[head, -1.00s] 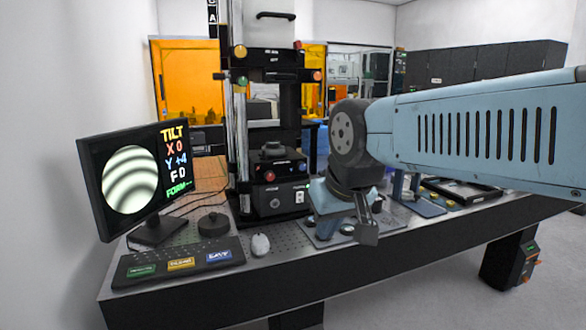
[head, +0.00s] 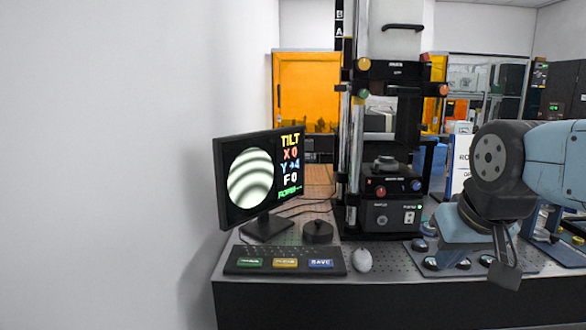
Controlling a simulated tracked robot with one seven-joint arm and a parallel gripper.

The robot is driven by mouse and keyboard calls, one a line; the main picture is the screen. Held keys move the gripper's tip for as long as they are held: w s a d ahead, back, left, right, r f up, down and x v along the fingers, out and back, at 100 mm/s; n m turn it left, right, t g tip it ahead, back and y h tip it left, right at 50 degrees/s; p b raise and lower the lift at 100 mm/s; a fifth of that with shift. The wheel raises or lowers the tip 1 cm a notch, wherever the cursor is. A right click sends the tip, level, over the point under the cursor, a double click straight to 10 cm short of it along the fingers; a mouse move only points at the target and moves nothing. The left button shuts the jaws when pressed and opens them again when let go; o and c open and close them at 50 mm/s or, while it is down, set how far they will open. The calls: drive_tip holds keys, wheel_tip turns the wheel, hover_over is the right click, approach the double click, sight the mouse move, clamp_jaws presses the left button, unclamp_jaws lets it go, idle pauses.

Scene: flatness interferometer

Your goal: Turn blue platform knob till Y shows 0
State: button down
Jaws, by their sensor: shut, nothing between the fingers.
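The interferometer (head: 376,222) stands on the bench with a platform stage (head: 386,165) in its lower part. A small blue knob (head: 416,185) is on the front of the platform block, right of a red knob (head: 380,191). The monitor (head: 263,178) at left shows curved fringes and reads TILT, X 0, Y +4, F 0, with a green line below that is too small to read surely. My gripper (head: 506,272) is shut and empty, pointing down, right of the blue knob and apart from it.
A keyboard panel (head: 285,261) with green, yellow and blue keys, a black round dial (head: 318,232) and a white mouse (head: 362,260) lie at the bench front. Dark round pieces lie on a tray beside my gripper. A white wall is at left.

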drive_tip(key=c, duration=1.8)
unclamp_jaws()
drive_tip(key=shift+o, duration=2.1)
drive_tip(key=shift+w, duration=0.2)
drive_tip(key=o, duration=0.6)
drive_tip(key=w+d+t+h, duration=0.1)
drive_tip(key=w+d, duration=0.3)
drive_tip(key=w, duration=0.6)
drive_tip(key=w+d+f+t, duration=0.1)
drive_tip(key=w+d+t, duration=0.3)
drive_tip(key=w, duration=0.6)
drive_tip(key=shift+d+m+h, duration=0.3)
drive_tip(key=shift+d+h, duration=0.1)
drive_tip(key=n+t+y, duration=0.2)
drive_tip(key=n+t, duration=0.1)
drive_tip(key=t, duration=0.4)
approach(417, 187)
drive_tip(key=w, duration=0.9)
drive_tip(key=shift+w+f, duration=0.15)
drive_tip(key=shift+w, duration=0.25)
drive_tip(key=c, duration=1)
